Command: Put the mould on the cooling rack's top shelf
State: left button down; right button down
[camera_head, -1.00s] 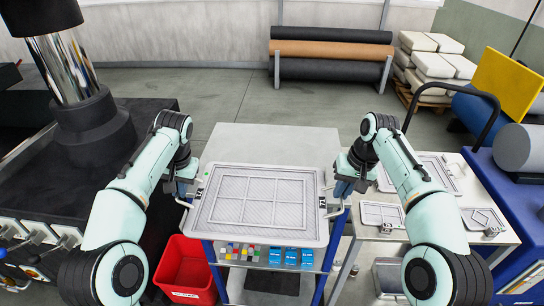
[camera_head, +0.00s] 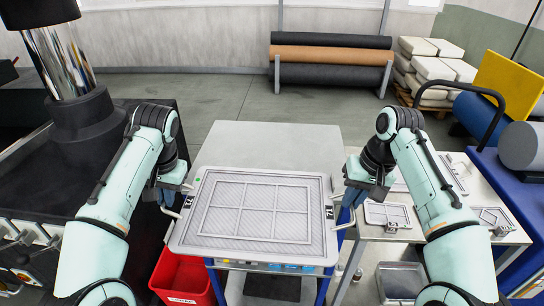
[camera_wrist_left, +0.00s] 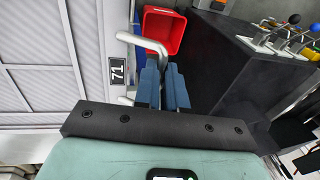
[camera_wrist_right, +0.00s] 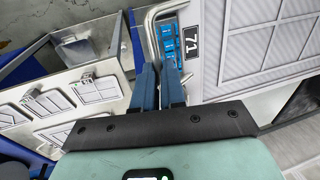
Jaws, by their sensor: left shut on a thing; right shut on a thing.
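The mould is a large pale grey flat tray (camera_head: 262,248) with a raised window-like grid and a "71" label at each end. It is about level in front of me, over the front part of a grey-topped stand with blue posts (camera_head: 275,145). My left gripper (camera_head: 168,198) is shut on its left handle, which also shows in the left wrist view (camera_wrist_left: 150,42). My right gripper (camera_head: 347,207) is shut on its right handle, which also shows in the right wrist view (camera_wrist_right: 152,35). I cannot tell for sure which thing is the cooling rack.
A red bin (camera_head: 185,278) stands low at left, beside a dark machine (camera_head: 40,190). A pale table (camera_head: 490,190) with smaller moulds (camera_head: 388,214) is at right, a metal tray (camera_head: 400,280) below it. The stand's top behind the mould is clear.

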aim_at(264, 152)
jog(key=i, duration=1)
